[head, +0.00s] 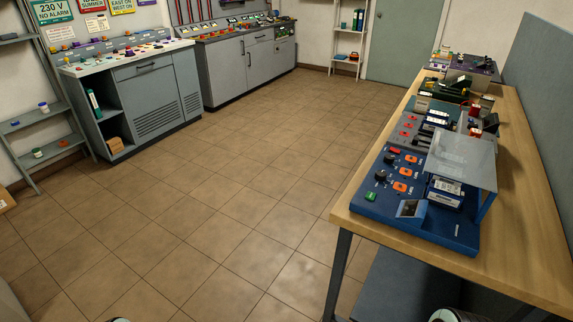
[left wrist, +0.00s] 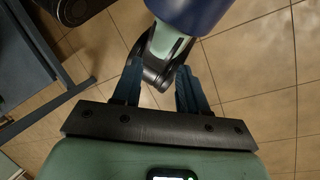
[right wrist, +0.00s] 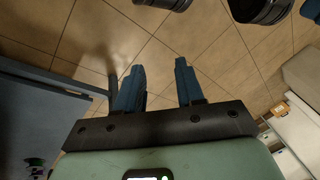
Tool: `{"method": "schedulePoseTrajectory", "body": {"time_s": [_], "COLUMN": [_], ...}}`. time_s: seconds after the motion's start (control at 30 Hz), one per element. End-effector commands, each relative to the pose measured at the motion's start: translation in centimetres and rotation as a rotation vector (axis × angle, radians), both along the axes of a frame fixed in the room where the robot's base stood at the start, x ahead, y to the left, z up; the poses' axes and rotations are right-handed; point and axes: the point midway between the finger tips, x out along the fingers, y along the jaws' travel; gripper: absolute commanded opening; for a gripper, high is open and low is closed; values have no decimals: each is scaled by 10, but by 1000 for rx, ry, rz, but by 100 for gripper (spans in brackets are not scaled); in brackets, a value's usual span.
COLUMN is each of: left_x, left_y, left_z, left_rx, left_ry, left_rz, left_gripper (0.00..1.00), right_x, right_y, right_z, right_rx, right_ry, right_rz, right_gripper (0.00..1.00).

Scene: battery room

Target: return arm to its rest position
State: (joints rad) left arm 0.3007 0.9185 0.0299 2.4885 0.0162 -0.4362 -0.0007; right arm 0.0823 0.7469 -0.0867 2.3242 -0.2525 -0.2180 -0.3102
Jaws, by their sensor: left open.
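My left gripper (left wrist: 157,76) shows in the left wrist view with its two dark blue fingers apart and nothing between them. Behind the fingers are a black joint and a blue and pale green link, which look like parts of my own body, with floor around. My right gripper (right wrist: 160,66) shows in the right wrist view, its two fingers apart and empty above the tiled floor. Neither gripper's fingers can be made out in the head view; only small pieces of what look like my own arms show at its bottom edge.
A wooden table (head: 350,219) on the right carries a blue panel (head: 370,203) with switches and a clear cover, and several devices behind. Grey cabinets (head: 150,95) with control desks line the far wall. A shelf (head: 40,115) stands at left. The tiled floor (head: 215,185) between is clear.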

Motion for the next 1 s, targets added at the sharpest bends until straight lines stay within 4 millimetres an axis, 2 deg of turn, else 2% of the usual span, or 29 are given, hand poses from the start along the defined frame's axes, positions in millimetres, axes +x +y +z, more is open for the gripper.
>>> {"method": "schedulePoseTrajectory", "body": {"time_s": [0.03,0.23,0.3,0.7,0.83,1.0], "left_x": [0,0,-1,0,5,6], "left_y": [0,0,0,-1,-1,-1], "left_z": [0,0,19,104,123,128], "left_rx": [0,0,-1,-11,-13,-13], "left_ry": [0,0,3,45,51,54], "left_rz": [0,0,-1,-15,-18,-19], "left_gripper": [43,43,43,43,43,43], "right_x": [-26,-109,-106,-104,-99,-98], "right_y": [1,9,8,8,8,8], "right_z": [-11,-34,-14,71,90,95], "right_rx": [21,41,40,32,32,31], "right_ry": [76,331,327,365,370,374], "right_rz": [-132,-658,-672,-648,-643,-642], "right_gripper": [38,38,38,38,38,38]}}
